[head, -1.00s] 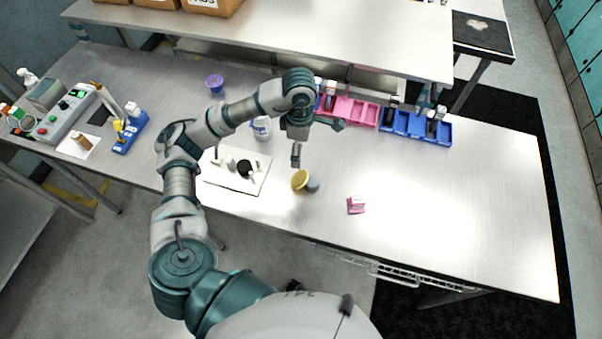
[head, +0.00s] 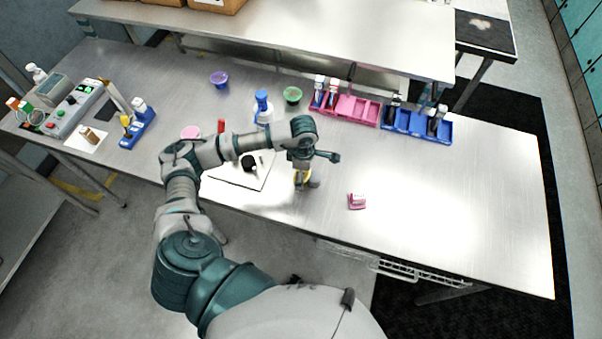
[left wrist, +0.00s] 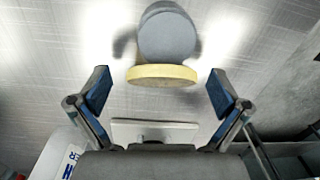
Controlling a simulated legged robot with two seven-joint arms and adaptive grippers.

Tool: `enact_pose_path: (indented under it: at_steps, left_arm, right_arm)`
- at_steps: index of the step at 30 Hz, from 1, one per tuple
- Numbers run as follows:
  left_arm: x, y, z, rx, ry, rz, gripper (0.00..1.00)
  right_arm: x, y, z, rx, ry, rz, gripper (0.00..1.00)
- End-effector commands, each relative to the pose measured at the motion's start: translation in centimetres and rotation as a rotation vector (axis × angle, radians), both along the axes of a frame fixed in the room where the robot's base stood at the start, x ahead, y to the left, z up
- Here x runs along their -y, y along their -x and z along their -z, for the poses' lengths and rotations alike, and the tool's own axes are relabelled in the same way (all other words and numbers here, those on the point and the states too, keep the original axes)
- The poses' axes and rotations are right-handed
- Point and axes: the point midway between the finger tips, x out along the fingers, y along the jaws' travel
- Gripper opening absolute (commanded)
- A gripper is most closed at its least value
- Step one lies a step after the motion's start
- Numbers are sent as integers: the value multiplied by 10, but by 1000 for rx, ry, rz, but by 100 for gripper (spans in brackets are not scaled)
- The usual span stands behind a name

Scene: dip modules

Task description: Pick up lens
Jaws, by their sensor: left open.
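What seems to be the lens, a grey rounded body with a yellow disc at one end, stands on the metal table; its grey part (head: 314,183) and yellow part (head: 303,175) show partly behind my left gripper (head: 301,170) in the head view. In the left wrist view the grey body (left wrist: 167,38) and yellow disc (left wrist: 162,75) lie ahead, centred between the fingers. My left gripper (left wrist: 160,90) is open and empty, one blue-padded finger to each side, with gaps to the disc. My right gripper is not in view.
A white board (head: 228,180) with small dark parts lies left of the gripper. A pink block (head: 357,201) sits to the right. Pink bins (head: 352,108) and blue bins (head: 415,125) stand behind, near a blue-capped bottle (head: 263,112). The table's right side is clear.

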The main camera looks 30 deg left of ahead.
Motion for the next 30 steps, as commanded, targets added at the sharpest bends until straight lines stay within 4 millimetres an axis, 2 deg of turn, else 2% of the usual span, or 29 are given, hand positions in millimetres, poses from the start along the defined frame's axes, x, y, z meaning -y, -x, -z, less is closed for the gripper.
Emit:
enact_pose_path:
  at_steps: [4, 5, 11, 14, 15, 23, 30]
  left_arm:
    - [0, 0, 0, 1, 0, 0, 100]
    - [0, 0, 0, 1, 0, 0, 98]
    - [-1, 0, 0, 1, 2, 0, 48]
    - [-1, 0, 0, 0, 1, 0, 47]
    - [-1, 0, 0, 0, 1, 0, 43]
    - [-1, 0, -2, 0, 1, 0, 43]
    - [-2, -1, -23, 4, 1, 0, 43]
  right_arm:
    - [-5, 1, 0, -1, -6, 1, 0]
    - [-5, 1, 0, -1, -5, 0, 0]
    - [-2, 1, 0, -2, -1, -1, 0]
    - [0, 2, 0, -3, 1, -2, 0]
    - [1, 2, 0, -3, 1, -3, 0]
    - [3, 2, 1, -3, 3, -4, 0]
    - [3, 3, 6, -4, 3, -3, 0]
